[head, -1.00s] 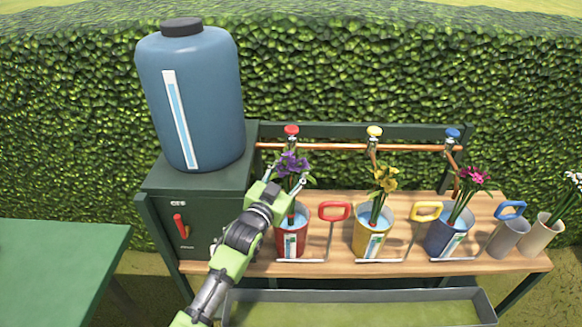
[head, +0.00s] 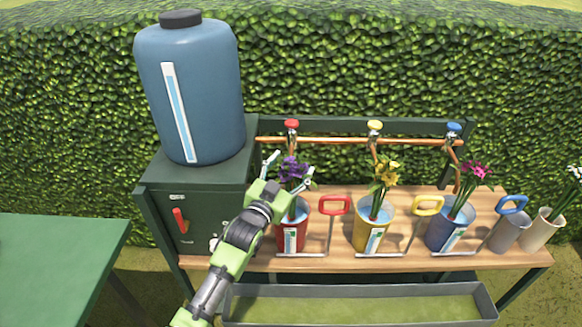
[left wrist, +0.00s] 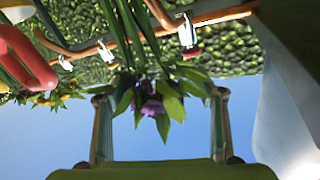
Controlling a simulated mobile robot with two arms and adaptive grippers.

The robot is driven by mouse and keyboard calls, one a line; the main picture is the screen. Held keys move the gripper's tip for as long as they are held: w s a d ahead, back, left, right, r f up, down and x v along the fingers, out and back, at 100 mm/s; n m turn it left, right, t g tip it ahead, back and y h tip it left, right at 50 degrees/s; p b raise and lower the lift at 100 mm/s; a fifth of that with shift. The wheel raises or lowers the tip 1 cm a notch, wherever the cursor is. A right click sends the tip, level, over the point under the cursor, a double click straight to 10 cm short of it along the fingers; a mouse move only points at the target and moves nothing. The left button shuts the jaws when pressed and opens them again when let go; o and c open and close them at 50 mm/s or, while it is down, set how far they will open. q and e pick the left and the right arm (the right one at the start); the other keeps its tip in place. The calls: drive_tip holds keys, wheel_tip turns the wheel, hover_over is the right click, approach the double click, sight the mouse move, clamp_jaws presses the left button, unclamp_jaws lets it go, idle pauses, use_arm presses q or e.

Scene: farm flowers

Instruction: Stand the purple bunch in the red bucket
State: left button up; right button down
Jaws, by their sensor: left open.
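The purple bunch (head: 292,170) stands in the red bucket (head: 291,236), its flowers above the rim and its stems down inside. The bucket sits on the wooden bench and holds blue water. My left gripper (head: 287,168) is open around the flower heads, with a finger on either side. In the left wrist view the purple bunch (left wrist: 150,100) hangs between the spread fingers, with a gap on both sides. My arm hides part of the bucket's left side. My right gripper is not in view.
A yellow bucket (head: 361,238) with yellow flowers and a blue bucket (head: 436,236) with pink flowers stand to the right. Red, yellow and blue handles rise between them. Taps on a copper pipe (head: 335,140) run behind. A blue tank (head: 215,100) stands left.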

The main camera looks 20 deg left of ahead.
use_arm(q)
drive_tip(key=shift+f, duration=0.15)
drive_tip(key=s+a, duration=0.1)
drive_tip(key=s, duration=1.1)
drive_tip(key=shift+a, duration=0.2)
